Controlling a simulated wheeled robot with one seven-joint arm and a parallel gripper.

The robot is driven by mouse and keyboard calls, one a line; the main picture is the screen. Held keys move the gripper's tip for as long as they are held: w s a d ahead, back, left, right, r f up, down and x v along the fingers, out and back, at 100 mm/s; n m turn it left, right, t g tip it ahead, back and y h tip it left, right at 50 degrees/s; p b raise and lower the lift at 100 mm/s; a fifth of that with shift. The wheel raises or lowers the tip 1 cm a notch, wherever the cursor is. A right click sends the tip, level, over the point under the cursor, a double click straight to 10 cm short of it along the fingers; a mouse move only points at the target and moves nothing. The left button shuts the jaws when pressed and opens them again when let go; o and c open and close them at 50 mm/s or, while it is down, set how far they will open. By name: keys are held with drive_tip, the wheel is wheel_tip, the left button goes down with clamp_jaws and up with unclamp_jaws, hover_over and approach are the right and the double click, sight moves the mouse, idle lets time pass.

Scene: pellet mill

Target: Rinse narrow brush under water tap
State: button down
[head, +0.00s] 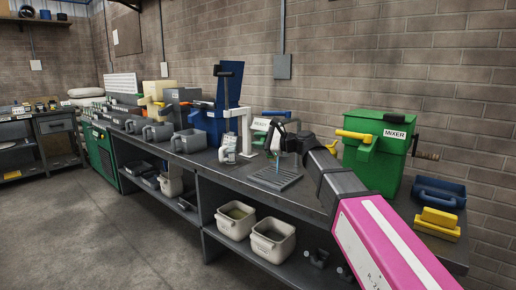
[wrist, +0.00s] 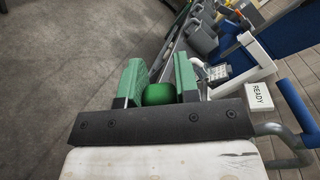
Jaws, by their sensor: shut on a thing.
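My gripper (wrist: 158,82) has green fingers and is shut on a green rounded piece (wrist: 159,94), which looks like the handle of the narrow brush. The brush's bristles are hidden from the wrist view. In the head view my arm reaches from the lower right over the bench, ending near a slatted grey drain grate (head: 274,179). A thin blue-green upright streak (head: 277,162) shows above the grate; I cannot tell whether it is water or part of the brush. A curved grey pipe (wrist: 288,150), possibly the water tap, is right of my gripper in the wrist view.
A green mixer (head: 378,155) with a yellow handle stands right of the grate. A white stand (head: 245,130), a blue bin (head: 212,122) and grey scoops (head: 188,141) are to the left. Cream tubs (head: 235,219) sit on the lower shelf.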

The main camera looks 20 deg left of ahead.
drive_tip(key=w+r+m+t, duration=0.2)
drive_tip(key=w+r+m, duration=0.2)
drive_tip(key=m, duration=0.6)
drive_tip(key=shift+a+r+y, duration=0.15)
drive_tip(key=shift+r+y, duration=0.15)
drive_tip(key=shift+r, duration=0.35)
